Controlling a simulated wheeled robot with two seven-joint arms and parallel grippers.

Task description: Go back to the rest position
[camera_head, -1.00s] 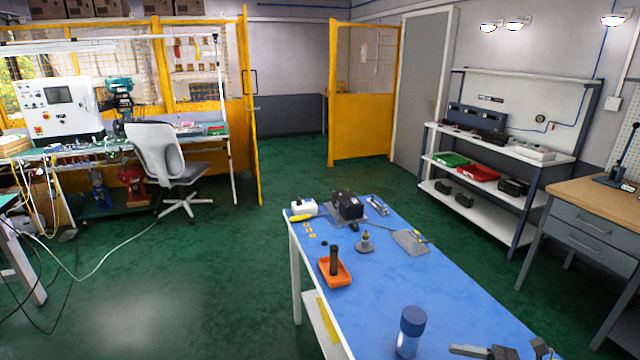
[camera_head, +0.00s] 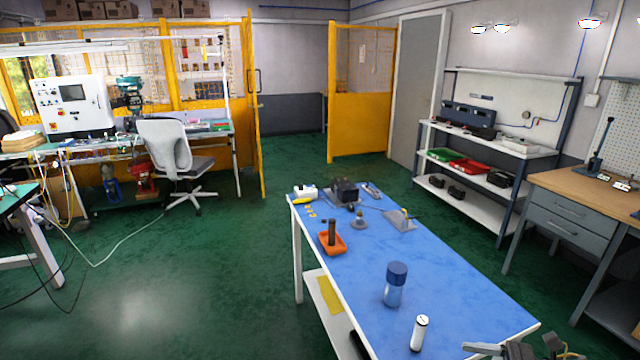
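Part of my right gripper (camera_head: 515,350) shows at the bottom edge, right of centre, over the near right end of the blue table (camera_head: 360,285). Grey and black parts show, cut off by the frame. Whether its fingers are apart cannot be made out, and I see nothing held in it. My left gripper is out of view. A blue-capped bottle (camera_head: 396,285) stands upright on the table, and a white cylinder (camera_head: 420,332) stands upright nearer the gripper, apart from it.
At the table's far end are an orange tray (camera_head: 331,244) with a dark cylinder, a black device (camera_head: 345,190) and small parts. A wooden-topped workbench (camera_head: 570,190) stands right, a shelf rack (camera_head: 490,185) behind. An office chair (camera_head: 170,155) stands left. The green floor left of the table is open.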

